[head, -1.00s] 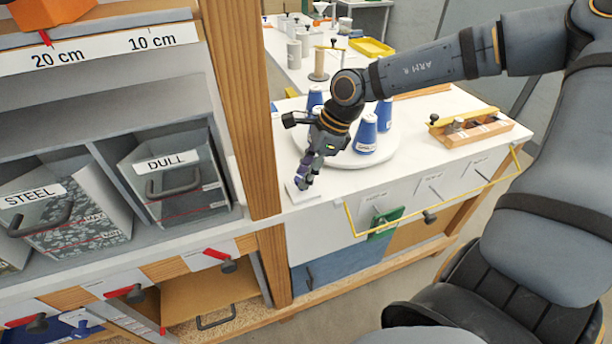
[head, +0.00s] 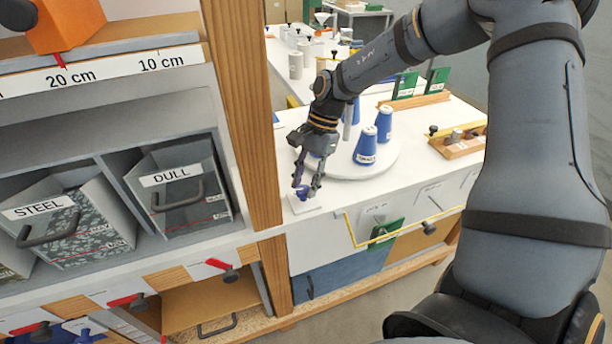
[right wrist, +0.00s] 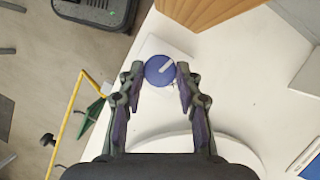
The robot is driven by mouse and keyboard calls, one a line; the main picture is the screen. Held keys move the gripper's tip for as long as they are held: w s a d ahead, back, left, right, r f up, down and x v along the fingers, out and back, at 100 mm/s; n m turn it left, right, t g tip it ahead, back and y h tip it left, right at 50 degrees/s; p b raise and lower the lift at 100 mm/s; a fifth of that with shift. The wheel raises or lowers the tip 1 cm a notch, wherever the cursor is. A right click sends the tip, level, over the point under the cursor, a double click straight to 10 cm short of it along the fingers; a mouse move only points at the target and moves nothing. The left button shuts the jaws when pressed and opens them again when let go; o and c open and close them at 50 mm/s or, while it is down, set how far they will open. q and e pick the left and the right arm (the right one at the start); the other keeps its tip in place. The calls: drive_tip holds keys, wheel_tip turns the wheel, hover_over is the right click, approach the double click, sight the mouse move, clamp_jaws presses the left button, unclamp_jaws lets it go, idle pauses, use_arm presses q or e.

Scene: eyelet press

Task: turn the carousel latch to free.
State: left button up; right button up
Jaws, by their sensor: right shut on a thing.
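The carousel latch (right wrist: 160,71) is a round blue knob with a white bar, set on a small white plate (head: 300,203) at the bench's near left corner. In the right wrist view the bar slants up to the right. My right gripper (right wrist: 159,75) is shut on the knob, one finger on each side; in the head view the gripper (head: 304,190) points down at it. The carousel (head: 345,173) is a white round turntable just behind the latch, carrying several blue cones (head: 366,145). My left gripper is not in view.
A wooden post (head: 244,110) and shelving with grey bins (head: 178,195) stand close left of the latch. A yellow rail (head: 355,240) runs along the bench front. A wooden block with knobs (head: 462,142) lies right of the carousel.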

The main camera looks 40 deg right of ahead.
drive_tip(key=shift+n, duration=0.3)
drive_tip(key=o, duration=1.1)
drive_tip(key=shift+o, duration=0.2)
